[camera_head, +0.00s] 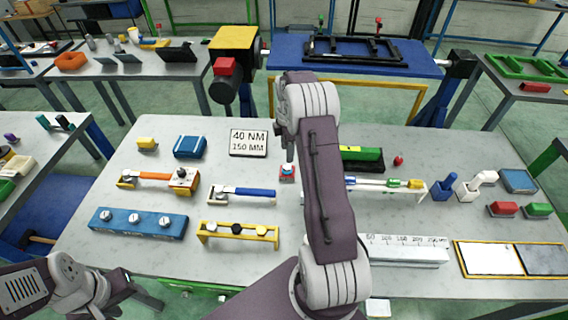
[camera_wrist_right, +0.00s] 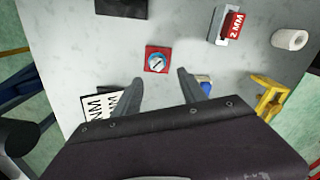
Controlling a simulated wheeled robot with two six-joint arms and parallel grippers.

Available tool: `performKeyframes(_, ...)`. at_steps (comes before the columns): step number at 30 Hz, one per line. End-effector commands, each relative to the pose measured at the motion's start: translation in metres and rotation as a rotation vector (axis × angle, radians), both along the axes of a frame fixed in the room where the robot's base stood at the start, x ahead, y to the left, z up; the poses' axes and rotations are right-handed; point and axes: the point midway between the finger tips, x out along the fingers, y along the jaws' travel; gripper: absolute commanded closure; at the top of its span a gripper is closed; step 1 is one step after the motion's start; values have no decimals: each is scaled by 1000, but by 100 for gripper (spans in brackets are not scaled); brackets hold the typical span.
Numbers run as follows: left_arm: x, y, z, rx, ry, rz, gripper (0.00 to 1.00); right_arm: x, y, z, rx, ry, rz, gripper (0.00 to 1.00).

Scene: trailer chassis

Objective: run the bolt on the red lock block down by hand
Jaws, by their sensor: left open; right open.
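The red lock block (camera_head: 288,177) sits on the grey bench near the middle. In the right wrist view the lock block (camera_wrist_right: 148,67) is a small red square with a round silver bolt head (camera_wrist_right: 157,61) on it, ringed in blue. My right gripper (camera_wrist_right: 161,80) is open and empty, its two fingers reaching toward the block without touching it. In the head view my right gripper (camera_head: 288,150) appears just above the block, largely hidden by its own arm. My left gripper (camera_head: 132,290) is open and empty at the lower left, away from the block.
A torque sign (camera_head: 249,142) stands left of the block. A blue-handled tool on a rack (camera_head: 242,192) lies to its lower left. A green-and-black box (camera_head: 364,160) and a small red knob (camera_head: 398,160) are to the right. Bare bench surrounds the block.

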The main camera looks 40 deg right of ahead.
Motion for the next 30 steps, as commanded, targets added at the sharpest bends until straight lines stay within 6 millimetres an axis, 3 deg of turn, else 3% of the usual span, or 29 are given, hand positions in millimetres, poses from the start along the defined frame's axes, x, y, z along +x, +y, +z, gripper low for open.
performKeyframes(6,0,0,12,0,0,0,51,-1,2,-44,3,5,1,51)
performKeyframes(12,0,0,18,0,-1,0,51,0,1,-74,0,1,1,51)
performKeyframes(22,0,0,18,0,0,0,51,1,1,-82,0,-1,1,51)
performKeyframes(27,0,0,18,0,0,0,51,1,1,-81,0,-1,1,98)
performKeyframes(30,0,0,18,0,0,0,51,1,1,-81,-1,-2,1,100)
